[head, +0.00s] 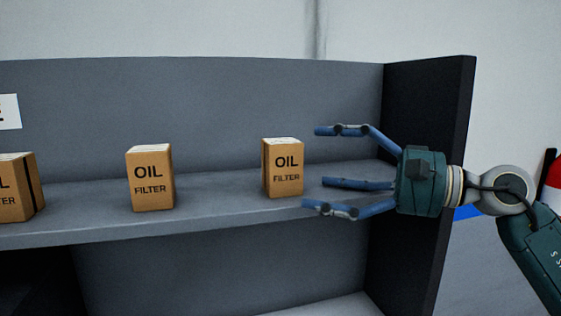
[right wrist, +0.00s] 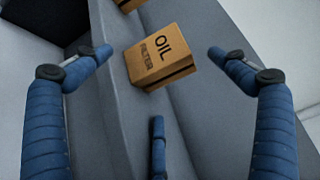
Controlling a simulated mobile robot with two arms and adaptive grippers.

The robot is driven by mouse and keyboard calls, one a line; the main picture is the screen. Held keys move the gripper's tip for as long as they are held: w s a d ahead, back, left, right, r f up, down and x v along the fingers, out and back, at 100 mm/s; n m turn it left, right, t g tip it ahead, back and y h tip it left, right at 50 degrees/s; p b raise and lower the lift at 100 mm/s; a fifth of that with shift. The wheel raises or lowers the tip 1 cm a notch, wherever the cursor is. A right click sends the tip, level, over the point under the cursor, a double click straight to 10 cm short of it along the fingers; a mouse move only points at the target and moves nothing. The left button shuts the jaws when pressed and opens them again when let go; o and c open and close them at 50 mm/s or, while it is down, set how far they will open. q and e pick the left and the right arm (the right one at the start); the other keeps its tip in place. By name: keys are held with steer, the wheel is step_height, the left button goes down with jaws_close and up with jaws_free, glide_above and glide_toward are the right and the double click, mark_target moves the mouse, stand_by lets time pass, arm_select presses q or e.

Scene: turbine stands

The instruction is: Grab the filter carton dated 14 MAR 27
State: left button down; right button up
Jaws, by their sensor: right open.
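Three brown cartons marked OIL FILTER stand apart on the grey shelf (head: 220,205) in the head view: a right one (head: 284,170), a middle one (head: 151,180), and a left one (head: 14,190) cut off by the picture edge. No date is readable on any of them. My right gripper (head: 312,168) is open and empty, just right of the right carton, fingers pointing left at it. In the right wrist view the same carton (right wrist: 160,57) lies ahead between the open fingers (right wrist: 160,62), not gripped. My left gripper is not in view.
A white label (head: 9,112) is at the far left. Bare shelf separates the cartons.

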mark_target(290, 168)
steer(key=shift+r+p+x, duration=0.2)
steer(key=shift+p+x, duration=0.35)
steer(key=shift+x, duration=0.35)
steer(key=p+x, duration=0.2)
steer(key=x, duration=0.1)
steer(key=shift+w+a, duration=0.2)
steer(key=shift+a, duration=0.15)
steer(key=shift+w+a+f, duration=0.15)
steer(key=shift+a, duration=0.35)
steer(key=shift+d, duration=0.15)
steer(key=c, duration=1.3)
steer(key=o, duration=1.1)
steer(key=shift+c, duration=0.2)
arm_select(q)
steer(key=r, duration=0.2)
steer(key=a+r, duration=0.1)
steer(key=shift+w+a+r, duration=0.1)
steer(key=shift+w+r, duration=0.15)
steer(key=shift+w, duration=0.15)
arm_select(e)
steer(key=shift+o, duration=1.2)
